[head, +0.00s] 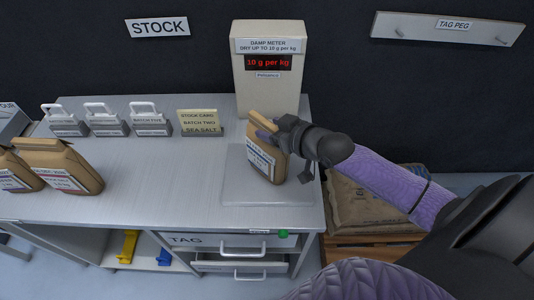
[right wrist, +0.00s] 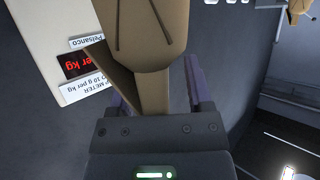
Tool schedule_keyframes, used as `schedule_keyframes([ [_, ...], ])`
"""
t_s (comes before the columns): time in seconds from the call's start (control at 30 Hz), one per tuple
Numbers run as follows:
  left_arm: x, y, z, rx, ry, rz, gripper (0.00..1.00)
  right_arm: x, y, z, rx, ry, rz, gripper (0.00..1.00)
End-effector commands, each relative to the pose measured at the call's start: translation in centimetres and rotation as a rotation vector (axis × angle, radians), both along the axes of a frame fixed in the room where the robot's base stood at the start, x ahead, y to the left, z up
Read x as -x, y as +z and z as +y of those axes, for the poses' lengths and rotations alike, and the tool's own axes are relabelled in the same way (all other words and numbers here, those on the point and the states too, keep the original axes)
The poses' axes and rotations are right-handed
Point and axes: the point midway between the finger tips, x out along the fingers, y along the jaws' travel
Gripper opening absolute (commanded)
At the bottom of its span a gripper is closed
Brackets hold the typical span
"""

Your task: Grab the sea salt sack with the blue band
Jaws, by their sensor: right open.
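A brown paper sack (head: 267,152) with a white label, which looks to carry a blue band, stands on the clear pan (head: 240,190) in front of the damp meter (head: 270,95). My right gripper (head: 284,152) is at this sack from the right, with its fingers apart. In the right wrist view the sack (right wrist: 152,35) rises between the two open fingers (right wrist: 152,88), one on each side; I cannot tell whether they touch it. Another sack (head: 62,166) with a reddish band and a sack (head: 17,174) partly cut off stand at the left of the table. My left gripper is not in view.
The damp meter reads 10 g per kg. Several grey handled blocks (head: 107,119) and a stock card (head: 199,122) line the table's back. The tabletop (head: 160,180) is clear between the left sacks and the pan. A drawer (head: 245,263) below is partly open.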

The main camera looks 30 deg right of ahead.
Motion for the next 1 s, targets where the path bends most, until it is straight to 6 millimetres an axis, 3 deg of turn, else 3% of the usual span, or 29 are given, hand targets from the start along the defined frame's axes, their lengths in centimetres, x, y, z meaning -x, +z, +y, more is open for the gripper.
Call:
schedule_keyframes([
  [0.17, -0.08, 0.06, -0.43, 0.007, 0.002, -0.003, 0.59, -0.06, 0.05, 0.01, 0.0, 0.0, 0.0, 0.65],
  [0.2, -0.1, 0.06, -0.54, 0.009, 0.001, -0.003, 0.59, -0.06, 0.05, 0.0, 0.0, 0.0, 0.0, 0.6],
  [0.5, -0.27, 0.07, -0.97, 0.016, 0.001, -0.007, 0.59, -0.03, 0.05, 0.0, 0.0, 0.0, 0.0, 0.0],
  [1.0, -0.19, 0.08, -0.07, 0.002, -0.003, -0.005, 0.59, -0.01, 0.03, -0.01, 0.0, 0.0, 0.001, 0.0],
])
